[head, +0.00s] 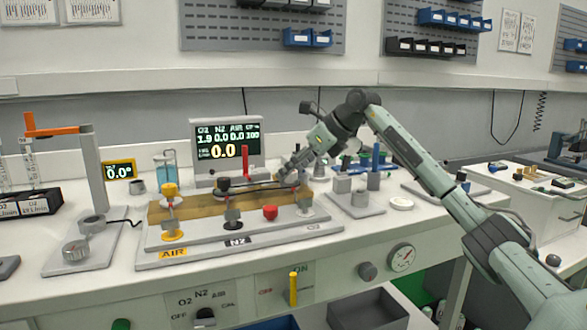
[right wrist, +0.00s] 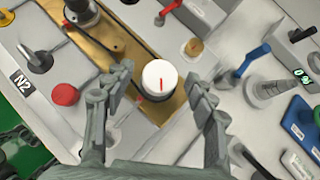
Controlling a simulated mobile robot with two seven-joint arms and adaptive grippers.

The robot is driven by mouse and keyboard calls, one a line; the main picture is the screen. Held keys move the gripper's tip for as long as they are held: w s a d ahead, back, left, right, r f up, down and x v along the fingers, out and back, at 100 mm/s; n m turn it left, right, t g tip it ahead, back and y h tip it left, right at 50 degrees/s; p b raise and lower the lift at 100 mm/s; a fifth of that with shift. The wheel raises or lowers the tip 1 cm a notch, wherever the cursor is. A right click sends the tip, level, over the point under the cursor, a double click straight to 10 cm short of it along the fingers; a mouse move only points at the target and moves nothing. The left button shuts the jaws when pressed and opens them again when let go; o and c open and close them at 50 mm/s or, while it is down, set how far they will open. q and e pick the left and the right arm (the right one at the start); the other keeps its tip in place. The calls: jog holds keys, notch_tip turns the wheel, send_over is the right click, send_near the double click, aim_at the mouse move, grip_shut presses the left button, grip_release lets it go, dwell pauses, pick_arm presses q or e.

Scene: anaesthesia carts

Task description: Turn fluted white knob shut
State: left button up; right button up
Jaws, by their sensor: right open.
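The white knob (right wrist: 160,78) shows in the right wrist view as a round white cap with a red line on top. It stands on the brass manifold block (right wrist: 142,101). My right gripper (right wrist: 164,90) is open, with one finger on each side of the knob and clear gaps between. In the head view my right gripper (head: 288,172) reaches down over the right end of the brass block (head: 192,206), and the knob is hard to make out there. I cannot tell its height above the knob. My left gripper is not in view.
The panel holds a red knob (head: 270,212), a yellow knob (head: 170,189) and black levers close by. A display (head: 227,148) stands behind. A blue-handled valve (head: 375,160) stands to the right. A white disc (head: 401,203) lies on the bench.

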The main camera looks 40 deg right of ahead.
jog(key=c, duration=1.2)
jog(key=shift+o, duration=0.2)
